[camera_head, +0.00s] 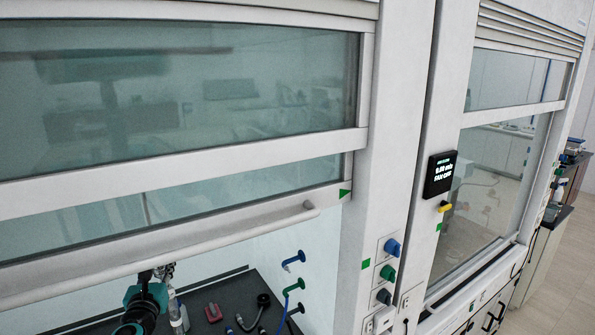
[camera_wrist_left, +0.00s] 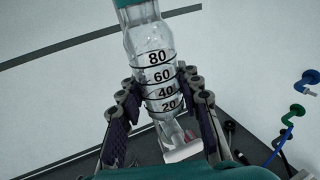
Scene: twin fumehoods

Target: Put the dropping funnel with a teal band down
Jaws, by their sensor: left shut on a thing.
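The dropping funnel (camera_wrist_left: 158,75) is a clear glass cylinder with black marks reading 80, 60, 40 and 20. Its teal band (camera_wrist_left: 135,3) shows at the top edge of the left wrist view. My left gripper (camera_wrist_left: 165,93) has a finger on each side of the glass and is shut on it. The funnel looks slightly tilted in this view, with a white piece (camera_wrist_left: 183,150) at its lower end. In the head view, my left arm reaches under the raised sash at the bottom left, and the funnel there is largely hidden. My right gripper is not in view.
The dark hood worktop (camera_head: 240,318) holds a red item (camera_head: 213,312) and a dark round-headed item (camera_head: 263,300). The sash handle bar (camera_head: 160,258) runs just above my left arm.

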